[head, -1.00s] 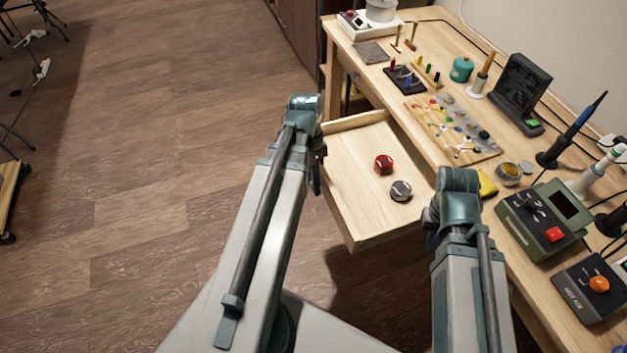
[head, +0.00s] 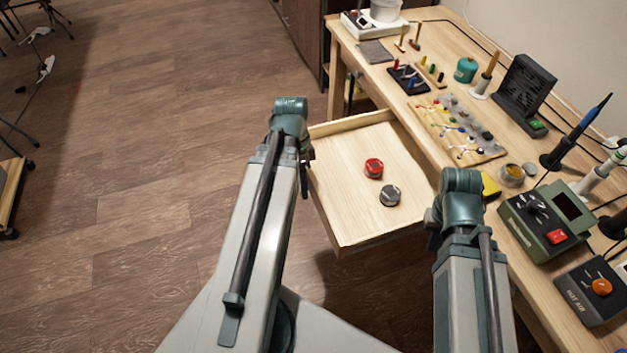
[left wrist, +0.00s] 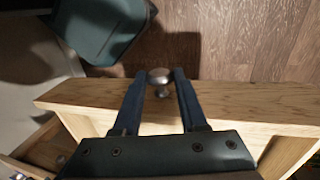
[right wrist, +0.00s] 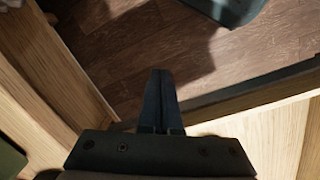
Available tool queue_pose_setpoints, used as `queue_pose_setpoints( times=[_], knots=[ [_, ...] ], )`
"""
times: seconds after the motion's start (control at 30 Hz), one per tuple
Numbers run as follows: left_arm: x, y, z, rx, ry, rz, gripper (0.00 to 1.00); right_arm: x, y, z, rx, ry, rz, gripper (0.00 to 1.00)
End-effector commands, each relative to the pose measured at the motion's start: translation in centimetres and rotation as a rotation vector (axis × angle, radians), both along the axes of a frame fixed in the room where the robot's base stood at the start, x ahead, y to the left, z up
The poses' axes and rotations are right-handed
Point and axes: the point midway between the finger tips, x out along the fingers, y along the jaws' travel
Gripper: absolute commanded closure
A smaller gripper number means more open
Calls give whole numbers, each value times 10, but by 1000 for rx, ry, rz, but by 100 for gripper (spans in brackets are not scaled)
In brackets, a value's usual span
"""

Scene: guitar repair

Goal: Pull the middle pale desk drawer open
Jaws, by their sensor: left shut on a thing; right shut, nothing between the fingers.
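The pale wooden drawer (head: 335,185) stands well out from the desk, with its inside open to view. A red-topped knob (head: 373,168) and a dark grey knob (head: 390,195) lie in it. In the left wrist view, the round metal handle (left wrist: 159,77) is on the drawer's front panel (left wrist: 75,98). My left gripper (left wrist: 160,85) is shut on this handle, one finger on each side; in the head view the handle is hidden. My right gripper (right wrist: 160,75) is shut and empty, near the desk's front edge, right of the drawer in the head view.
The desk top (head: 375,95) carries a parts board (head: 455,125), a green soldering station (head: 545,220), a dark hot-air unit (head: 592,288) and a teal canister (head: 466,70). The wooden floor (head: 150,150) left of the drawer is clear.

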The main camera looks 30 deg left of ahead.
Motion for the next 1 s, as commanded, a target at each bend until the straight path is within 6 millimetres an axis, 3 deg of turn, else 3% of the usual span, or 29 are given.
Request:
queue_pose_setpoints(
  times=[0.27,0.3,0.47,1.0],
  knots=[
    [-4,4,0,1,0,0,100,0,0,0,0,0,0,100],
    [-4,4,0,1,0,0,56,0,0,0,0,0,0,100],
    [-4,4,0,1,0,0,28,0,0,0,0,0,0,100],
    [-3,5,10,0,0,0,28,0,0,10,0,0,0,100]
  ],
)
